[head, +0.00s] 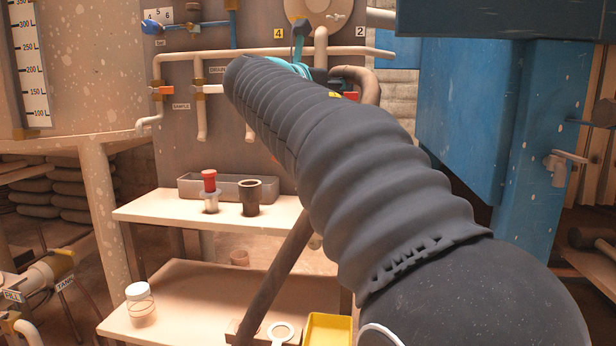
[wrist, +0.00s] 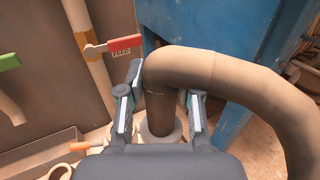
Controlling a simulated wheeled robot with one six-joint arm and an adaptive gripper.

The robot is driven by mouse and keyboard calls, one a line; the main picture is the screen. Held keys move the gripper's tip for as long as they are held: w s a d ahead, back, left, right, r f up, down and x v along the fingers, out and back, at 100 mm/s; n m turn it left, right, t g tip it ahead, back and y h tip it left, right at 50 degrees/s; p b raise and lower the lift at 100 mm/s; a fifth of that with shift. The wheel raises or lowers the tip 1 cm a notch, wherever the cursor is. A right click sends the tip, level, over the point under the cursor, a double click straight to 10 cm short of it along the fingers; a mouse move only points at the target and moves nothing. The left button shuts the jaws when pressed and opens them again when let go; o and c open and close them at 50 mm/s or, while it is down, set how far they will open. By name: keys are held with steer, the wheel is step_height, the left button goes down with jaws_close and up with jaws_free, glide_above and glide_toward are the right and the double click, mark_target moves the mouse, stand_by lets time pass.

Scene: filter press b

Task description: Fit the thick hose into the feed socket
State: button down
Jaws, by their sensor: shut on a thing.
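The thick brown hose (wrist: 225,70) arches over from the right in the wrist view and turns down between the fingers of my gripper (wrist: 162,100). My gripper is shut on its darker down-turned end section. That end meets a round grey collar (wrist: 162,138), which looks like the feed socket; how deep the hose sits in it cannot be told. A red handle (wrist: 112,47) with a FEED label is just left of the hose. In the head view my arm hides most of my gripper and the socket; a bend of the hose (head: 366,82) shows beside them.
A bench shelf (head: 220,222) holds a grey trough (head: 238,188), a red-topped fitting (head: 210,190) and a black cup (head: 250,196). A yellow tray (head: 328,329) lies below. Pipes and valves (head: 200,90) line the back panel. A blue frame (head: 535,130) stands close at right.

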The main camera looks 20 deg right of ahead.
steer(key=shift+s+d+r, duration=0.1)
steer(key=shift+s+r, duration=0.1)
steer(key=shift+r, duration=0.6)
steer(key=shift+w, duration=0.2)
steer(key=w+f+b, duration=0.1)
steer(key=w+f, duration=0.9)
steer(key=w, duration=0.1)
steer(key=shift+d+f+b, duration=0.35)
steer(key=shift+d+b, duration=0.05)
steer(key=shift+d, duration=0.05)
steer(key=c, duration=0.8)
jaws_free()
steer(key=shift+w, duration=0.1)
steer(key=v, duration=1.2)
steer(key=shift+r, duration=0.1)
